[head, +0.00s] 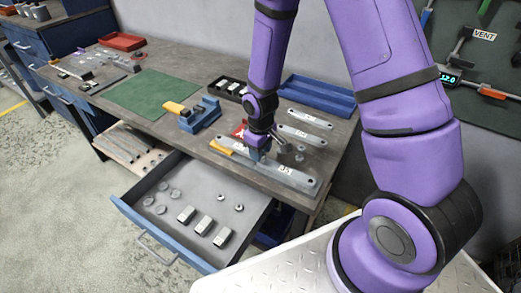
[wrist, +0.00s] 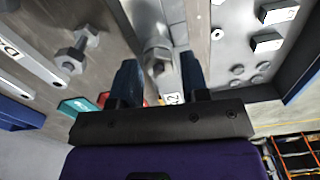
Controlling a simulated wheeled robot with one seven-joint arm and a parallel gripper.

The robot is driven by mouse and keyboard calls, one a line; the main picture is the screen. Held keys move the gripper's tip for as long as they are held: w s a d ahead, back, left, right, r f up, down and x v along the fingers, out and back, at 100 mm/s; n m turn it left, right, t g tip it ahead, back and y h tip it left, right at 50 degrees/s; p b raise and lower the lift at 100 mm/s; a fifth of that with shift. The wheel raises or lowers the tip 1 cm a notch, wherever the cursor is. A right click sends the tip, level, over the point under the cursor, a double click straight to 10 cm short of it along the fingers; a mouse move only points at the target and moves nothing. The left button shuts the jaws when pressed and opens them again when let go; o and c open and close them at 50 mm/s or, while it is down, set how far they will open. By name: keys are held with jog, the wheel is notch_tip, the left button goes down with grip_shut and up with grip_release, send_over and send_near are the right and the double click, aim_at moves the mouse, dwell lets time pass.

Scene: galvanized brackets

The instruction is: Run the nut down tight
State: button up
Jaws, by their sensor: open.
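My gripper (head: 258,154) is low over a long grey bracket bar (head: 297,181) near the front edge of the bench. In the wrist view my gripper (wrist: 159,76) is open, with one dark blue finger on each side of a grey hex nut (wrist: 157,55). A gap shows beside the nut, and I cannot tell whether either finger touches it. The nut sits at the bar (wrist: 146,15); how far down it is cannot be told. In the head view the nut is hidden by my gripper. A loose-looking grey bolt (wrist: 76,54) stands on the bench to the left.
An open drawer (head: 150,187) below the bench holds labelled blocks and several round parts. Other grey brackets (head: 305,117), a blue tray (head: 318,94), a blue vise-like fixture (head: 201,117) and a yellow-orange piece (head: 220,147) lie around. The green mat (head: 150,92) is clear.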

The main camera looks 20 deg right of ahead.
jog(key=n, duration=0.7)
grip_shut()
dwell(0.3)
